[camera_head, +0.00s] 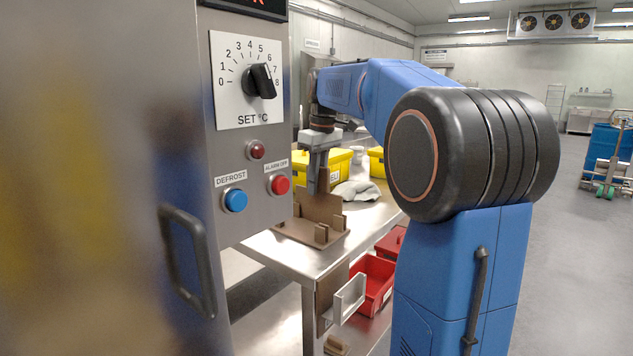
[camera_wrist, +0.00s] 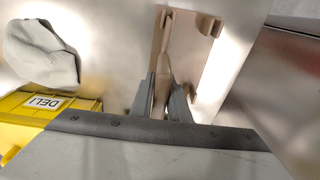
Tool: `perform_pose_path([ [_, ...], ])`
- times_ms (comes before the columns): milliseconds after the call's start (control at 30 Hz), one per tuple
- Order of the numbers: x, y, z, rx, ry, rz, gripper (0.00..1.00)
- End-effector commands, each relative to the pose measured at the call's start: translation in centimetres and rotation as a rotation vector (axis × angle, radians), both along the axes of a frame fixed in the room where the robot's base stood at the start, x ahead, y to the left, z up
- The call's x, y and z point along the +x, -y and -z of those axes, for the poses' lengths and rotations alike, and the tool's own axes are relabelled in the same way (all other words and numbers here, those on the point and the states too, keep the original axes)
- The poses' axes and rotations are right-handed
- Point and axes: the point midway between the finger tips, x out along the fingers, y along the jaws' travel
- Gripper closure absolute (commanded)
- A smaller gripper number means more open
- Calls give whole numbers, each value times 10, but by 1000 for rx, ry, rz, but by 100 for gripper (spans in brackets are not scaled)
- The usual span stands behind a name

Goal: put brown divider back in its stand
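The brown divider (camera_head: 318,207) is an upright flat panel in the head view, below my gripper (camera_head: 318,182). In the wrist view the divider (camera_wrist: 166,55) shows nearly edge-on, between the two fingers of my gripper (camera_wrist: 162,100), which look shut on it. The brown stand (camera_head: 296,232) is a flat base with short upright posts on the steel table. The stand also shows in the wrist view (camera_wrist: 192,52). The divider's lower edge is at or just over the stand; I cannot tell whether it sits in the slot.
A grey cloth (camera_head: 357,190) and yellow DELI bins (camera_head: 338,158) lie behind the stand on the steel table (camera_head: 283,254). Red bins (camera_head: 378,283) are lower down. A steel cabinet with a dial panel (camera_head: 245,80) stands close at left.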

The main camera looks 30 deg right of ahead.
Motion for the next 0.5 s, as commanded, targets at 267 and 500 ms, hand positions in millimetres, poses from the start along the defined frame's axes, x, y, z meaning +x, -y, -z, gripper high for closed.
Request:
perform_pose_path([
  [267, 0, 0, 0, 0, 0, 0, 66],
  [500, 0, 1, -9, -1, 1, 0, 66],
])
